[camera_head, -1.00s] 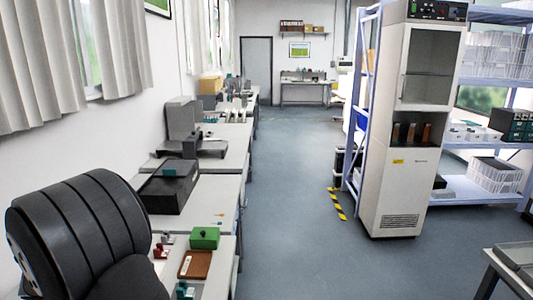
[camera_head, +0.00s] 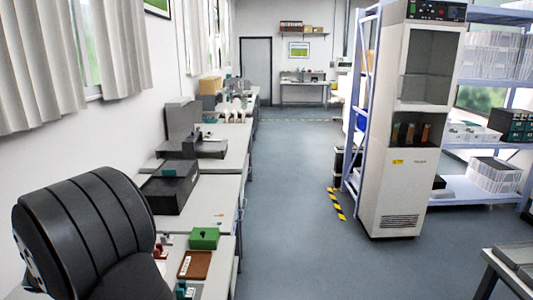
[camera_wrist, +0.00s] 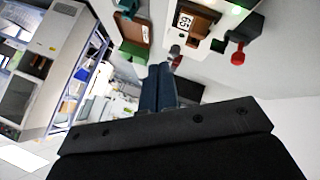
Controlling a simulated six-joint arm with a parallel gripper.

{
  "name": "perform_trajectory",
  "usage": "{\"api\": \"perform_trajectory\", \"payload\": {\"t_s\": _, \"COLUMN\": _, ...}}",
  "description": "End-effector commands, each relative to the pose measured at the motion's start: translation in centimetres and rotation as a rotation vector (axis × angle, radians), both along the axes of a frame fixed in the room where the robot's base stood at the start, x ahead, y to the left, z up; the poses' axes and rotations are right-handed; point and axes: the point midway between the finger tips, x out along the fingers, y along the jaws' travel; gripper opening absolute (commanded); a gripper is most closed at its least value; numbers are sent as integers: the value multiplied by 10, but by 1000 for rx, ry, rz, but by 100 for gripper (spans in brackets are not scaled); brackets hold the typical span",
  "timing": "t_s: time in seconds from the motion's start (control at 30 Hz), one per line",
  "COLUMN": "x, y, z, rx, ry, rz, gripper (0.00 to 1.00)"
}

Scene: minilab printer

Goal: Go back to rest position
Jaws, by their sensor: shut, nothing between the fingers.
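My gripper (camera_wrist: 160,72) is in the wrist view, its two dark fingers shut together with nothing between them. It points toward the upper middle of that view, where bench items hang tilted and upside down. Its fingertips overlap the bench items in the picture; I cannot tell the gap, but I see no hold on anything. In the head view my gripper is not visible; only a black ribbed part of my arm shows at the lower left.
In the head view, a green box (camera_head: 204,238) and a brown tray (camera_head: 194,265) lie on the near bench. A black box (camera_head: 170,192) sits further back. A tall white cabinet (camera_head: 405,190) stands right of the clear floor aisle (camera_head: 290,190).

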Motion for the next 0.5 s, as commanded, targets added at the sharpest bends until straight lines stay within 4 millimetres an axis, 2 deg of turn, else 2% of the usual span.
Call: {"api": "perform_trajectory", "payload": {"t_s": 0.5, "x": 53, "y": -11, "z": 17, "rx": 188, "ry": 217, "rz": -81, "gripper": 0}}
